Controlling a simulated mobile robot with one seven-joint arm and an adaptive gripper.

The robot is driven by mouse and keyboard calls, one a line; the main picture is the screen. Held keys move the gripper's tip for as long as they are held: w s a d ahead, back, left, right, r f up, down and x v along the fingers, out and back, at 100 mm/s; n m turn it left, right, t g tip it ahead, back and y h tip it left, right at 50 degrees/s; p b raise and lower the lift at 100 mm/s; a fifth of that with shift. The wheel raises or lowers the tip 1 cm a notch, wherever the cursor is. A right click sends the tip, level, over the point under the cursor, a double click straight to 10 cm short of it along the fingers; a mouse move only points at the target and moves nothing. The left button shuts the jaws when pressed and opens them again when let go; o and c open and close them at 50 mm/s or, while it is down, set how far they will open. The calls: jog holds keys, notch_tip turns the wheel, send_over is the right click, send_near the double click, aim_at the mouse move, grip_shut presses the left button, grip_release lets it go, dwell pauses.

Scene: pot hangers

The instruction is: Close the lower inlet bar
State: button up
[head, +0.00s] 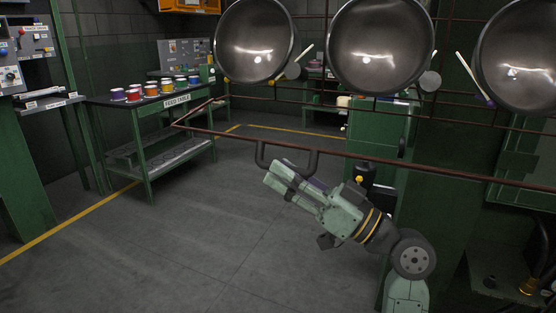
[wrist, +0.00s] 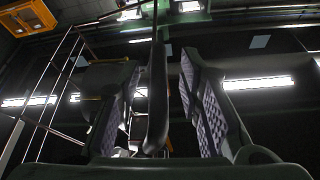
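The lower inlet bar (head: 440,172) is a thin rust-brown rail. In the head view it slants across from the left, near the table, down to the right edge. A dark U-shaped handle (head: 313,163) hangs from its middle. My gripper (head: 277,174) is at this handle, just below the bar. In the wrist view, the handle (wrist: 157,105) lies in the gap between my two fingers (wrist: 155,68), nearer the left finger. The fingers are apart, with clear space beside the right one. Contact with the left finger cannot be told.
Several shiny round pans (head: 380,45) hang above the bar on a rust-brown rack. A green feed table (head: 150,118) with colored cups stands at the back left. A control panel (head: 33,40) is at the far left. A green cabinet (head: 377,128) stands behind. The floor at left is clear.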

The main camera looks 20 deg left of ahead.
jog(key=shift+x, duration=1.15)
jog(key=shift+c, duration=0.6)
grip_shut()
